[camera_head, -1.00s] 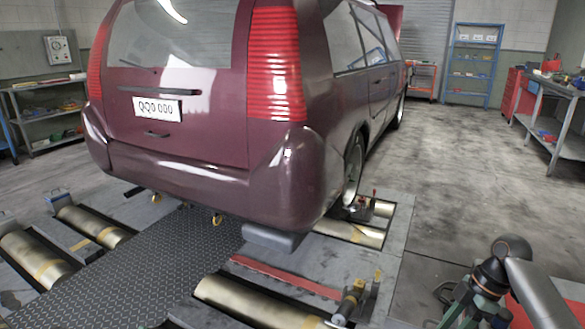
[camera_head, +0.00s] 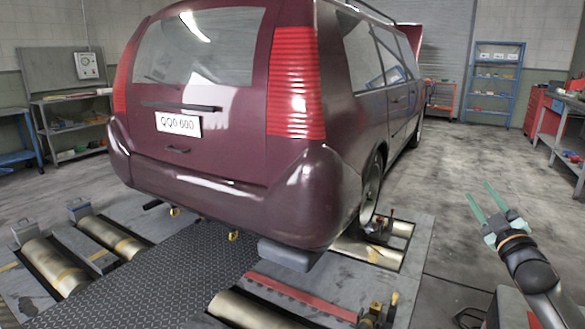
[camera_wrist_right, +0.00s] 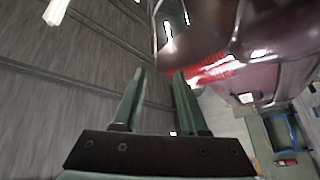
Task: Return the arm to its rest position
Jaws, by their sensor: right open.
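My right gripper (camera_head: 487,207) is at the right of the head view, with its arm coming in from the lower right corner. Its two green fingers point up and stand apart, with nothing between them. In the right wrist view the open fingers (camera_wrist_right: 157,85) also show empty, with the dark red car (camera_wrist_right: 235,45) at upper right. The gripper is well clear of the car (camera_head: 235,165), to the right of it. My left gripper does not show in either view.
The car stands at the rollers (camera_head: 62,268) set in the floor, around a dark tread plate (camera_head: 165,275). A blue shelf (camera_head: 495,80) and a workbench (camera_head: 560,125) stand at back right. Bare floor lies between the car and the bench.

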